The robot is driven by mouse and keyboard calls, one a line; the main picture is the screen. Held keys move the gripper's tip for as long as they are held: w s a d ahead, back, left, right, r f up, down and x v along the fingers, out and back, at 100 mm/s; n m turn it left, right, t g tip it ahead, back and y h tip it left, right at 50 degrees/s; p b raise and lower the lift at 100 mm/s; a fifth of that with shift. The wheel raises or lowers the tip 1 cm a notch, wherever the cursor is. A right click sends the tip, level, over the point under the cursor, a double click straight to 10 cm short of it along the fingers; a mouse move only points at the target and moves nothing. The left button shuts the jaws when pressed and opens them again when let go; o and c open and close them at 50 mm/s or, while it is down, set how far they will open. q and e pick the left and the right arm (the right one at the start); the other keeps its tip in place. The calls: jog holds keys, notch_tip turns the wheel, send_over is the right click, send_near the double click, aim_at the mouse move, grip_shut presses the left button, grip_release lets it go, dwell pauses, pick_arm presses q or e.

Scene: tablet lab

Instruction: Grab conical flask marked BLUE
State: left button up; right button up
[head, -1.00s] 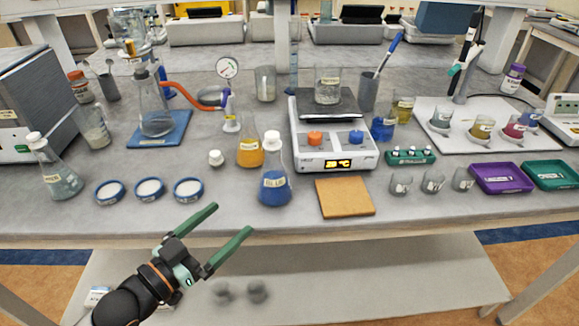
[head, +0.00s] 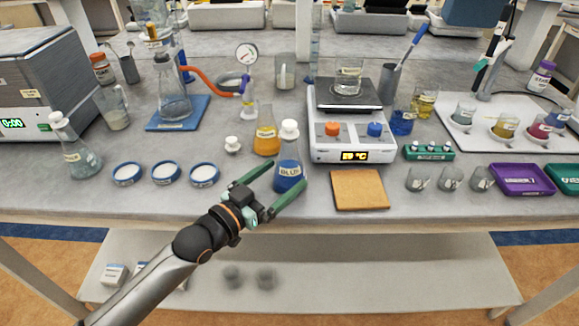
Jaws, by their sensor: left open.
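The conical flask marked BLUE (head: 289,171) stands upright near the front edge of the bench. It holds blue liquid and has a white stopper. My left gripper (head: 278,179) is open, with its green fingers pointing up and to the right at the flask. One finger reaches to the flask's left and the other passes low in front or to its right. I cannot tell whether either finger touches the glass. My right gripper is not in view.
A flask with orange liquid (head: 266,137) stands close behind, left of the blue one. A lower shelf (head: 400,265) runs beneath.

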pick_arm(q)
jog(key=shift+x, duration=0.85)
jog(key=shift+c, duration=0.2)
jog(key=shift+r, duration=0.1)
jog(key=c, duration=1.5)
